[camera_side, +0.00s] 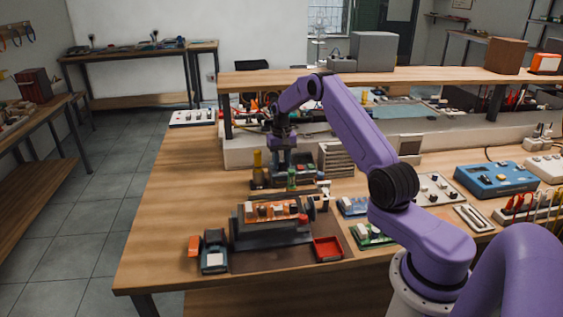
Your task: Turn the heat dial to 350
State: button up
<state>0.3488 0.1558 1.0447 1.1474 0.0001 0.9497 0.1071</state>
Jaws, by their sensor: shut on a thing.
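My purple arm reaches over the wooden workbench from the right. My gripper (284,160) points down at a small dark unit (305,172) near the middle of the bench. The gripper is shut on a small part there, which I take to be the heat dial. The dial itself is hidden by the fingers, and its markings and setting are too small to read.
A grey finned block (337,158) stands close to the right of the gripper. In front are a dark fixture with an orange top (270,211) and a red tray (327,249). A raised shelf (400,78) crosses behind the arm.

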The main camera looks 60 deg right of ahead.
aim_at(281, 164)
jog(key=o, duration=1)
jog(key=shift+o, duration=0.2)
notch_tip(281, 164, up, 18)
jog(key=shift+f, duration=0.25)
